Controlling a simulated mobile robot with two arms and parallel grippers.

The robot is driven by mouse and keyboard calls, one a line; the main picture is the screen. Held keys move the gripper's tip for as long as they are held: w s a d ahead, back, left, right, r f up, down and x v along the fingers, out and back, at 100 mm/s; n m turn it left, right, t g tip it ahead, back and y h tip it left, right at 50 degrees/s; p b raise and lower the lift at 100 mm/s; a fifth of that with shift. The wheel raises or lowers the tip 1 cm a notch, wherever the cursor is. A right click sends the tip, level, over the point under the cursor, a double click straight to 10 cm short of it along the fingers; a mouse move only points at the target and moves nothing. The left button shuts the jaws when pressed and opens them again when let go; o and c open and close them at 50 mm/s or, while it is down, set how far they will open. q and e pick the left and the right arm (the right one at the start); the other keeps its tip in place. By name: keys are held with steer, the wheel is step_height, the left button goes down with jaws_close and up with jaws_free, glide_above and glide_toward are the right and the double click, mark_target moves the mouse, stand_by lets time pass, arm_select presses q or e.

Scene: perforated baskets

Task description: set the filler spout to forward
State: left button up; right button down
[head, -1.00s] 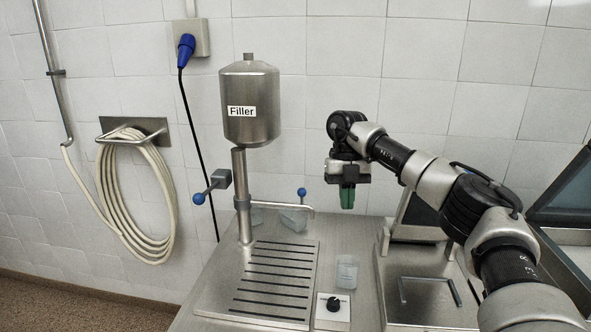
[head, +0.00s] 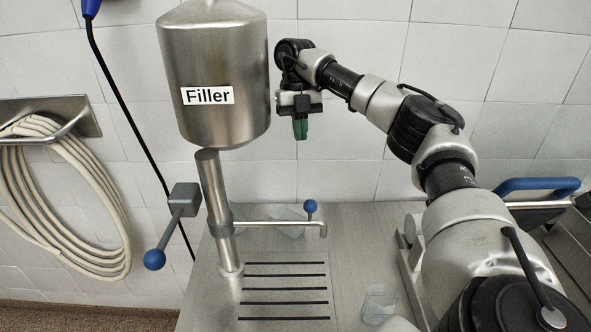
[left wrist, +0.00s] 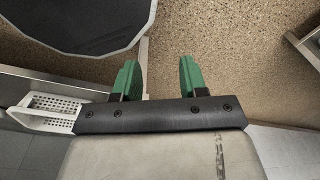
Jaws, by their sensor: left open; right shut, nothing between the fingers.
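The filler (head: 215,75) is a steel tank on a slanted post. Its spout (head: 280,226) is a thin horizontal pipe that runs from the post to the right, with a blue knob (head: 311,206) near its end. A lever with a blue ball (head: 155,259) sticks out to the left of the post. My right gripper (head: 300,130) has green fingers, is shut and empty, and hangs above and behind the spout's end, apart from it. My left gripper (left wrist: 160,80) is open and empty in the left wrist view, over the speckled floor; it does not show in the head view.
A slotted drip tray (head: 287,290) lies below the spout. A clear cup (head: 379,304) stands to its right. A coiled hose (head: 75,200) hangs on the left wall. A white perforated basket (left wrist: 50,110) shows in the left wrist view.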

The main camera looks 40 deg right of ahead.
arm_select(q)
steer(key=shift+s+a+f+b, duration=0.2)
steer(key=shift+s+f+b, duration=0.4)
steer(key=shift+f+b, duration=0.05)
arm_select(e)
steer(key=s+a+f, duration=0.3)
steer(key=s+f, duration=0.3)
steer(key=f, duration=0.4)
steer(key=shift+s+a, duration=0.25)
steer(key=shift+s, duration=0.05)
steer(key=shift+w, duration=0.1)
